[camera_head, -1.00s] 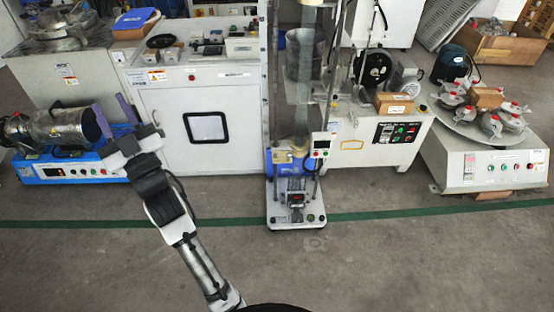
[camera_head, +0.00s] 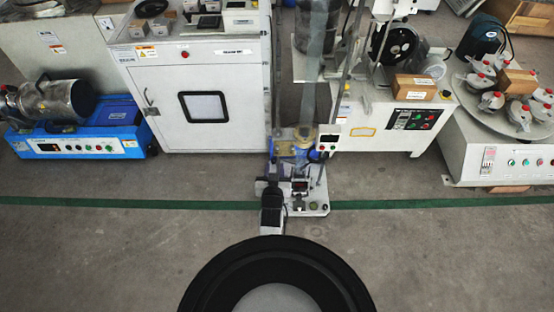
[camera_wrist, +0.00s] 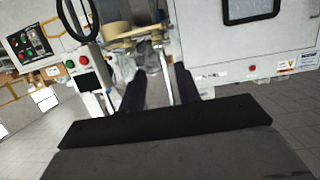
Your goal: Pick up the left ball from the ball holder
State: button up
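The tall testing stand with a clear column (camera_head: 307,115) stands at the middle in the head view. A tan round part (camera_head: 328,140) and a small control box (camera_head: 329,143) sit on it. In the wrist view the tan round part (camera_wrist: 118,31) shows beyond my fingers. I cannot make out the ball holder or any ball in either view. My gripper (camera_wrist: 160,88) has its two dark purple fingers apart, with nothing seen between them. In the head view my arm reaches straight toward the front of the stand, and the fingertips are hard to make out there.
A white cabinet (camera_head: 235,75) stands left of the stand, and a white machine with a button panel (camera_head: 412,120) stands right of it. A blue machine (camera_head: 85,145) is far left. A round table (camera_head: 510,110) with several metal pots is far right. The grey floor in front is clear.

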jog(key=b+x, duration=0.5)
jog(key=f+b+x, duration=0.1)
jog(key=b+x, duration=0.1)
jog(key=x, duration=0.1)
jog(key=shift+d, duration=0.1)
jog(key=shift+w+b, duration=0.75)
jog(key=shift+w, duration=0.1)
jog(key=shift+r, duration=0.1)
jog(key=c, duration=0.5)
jog(key=shift+r+p, duration=1.5)
jog(key=shift+r, duration=0.3)
jog(key=p, duration=0.5)
send_near(277, 150)
jog(key=shift+w+r, duration=1.35)
jog(key=shift+r, duration=0.05)
